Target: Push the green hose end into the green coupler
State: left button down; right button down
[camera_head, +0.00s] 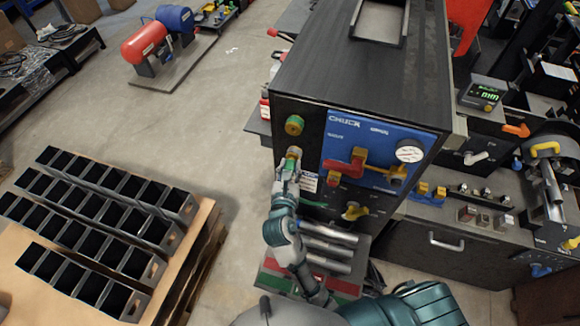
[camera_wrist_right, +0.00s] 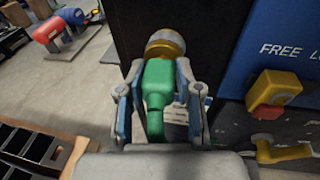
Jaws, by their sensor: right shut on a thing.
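My right gripper (camera_head: 289,168) is at the front of the dark machine cabinet, just below a green fitting with a brass centre (camera_head: 294,125), which looks like the green coupler. In the wrist view my right gripper (camera_wrist_right: 160,100) is shut on the green hose end (camera_wrist_right: 157,85), with a finger on each side of it. A brass ring with a grey cap (camera_wrist_right: 165,45) lies straight beyond the green piece. The green piece and the ring overlap in this view; I cannot tell whether they are joined. My left gripper is not in view.
To the right of the gripper is a blue panel (camera_head: 345,128) with a red and yellow valve (camera_head: 345,168) and a gauge (camera_head: 409,151). Metal tubes (camera_head: 328,246) lie below. Black bins (camera_head: 105,215) stand on a pallet at left. The floor between is clear.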

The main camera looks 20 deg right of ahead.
jog(key=shift+s+a+p, duration=0.6)
jog(key=shift+s, duration=0.25)
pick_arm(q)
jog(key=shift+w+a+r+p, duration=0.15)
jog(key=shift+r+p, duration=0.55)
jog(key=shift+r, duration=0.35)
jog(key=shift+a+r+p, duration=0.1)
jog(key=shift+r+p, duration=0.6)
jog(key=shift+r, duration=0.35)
pick_arm(e)
jog(key=s+a, duration=0.3)
jog(key=s, duration=0.2)
jog(key=shift+a, duration=0.35)
jog(key=shift+s, duration=0.1)
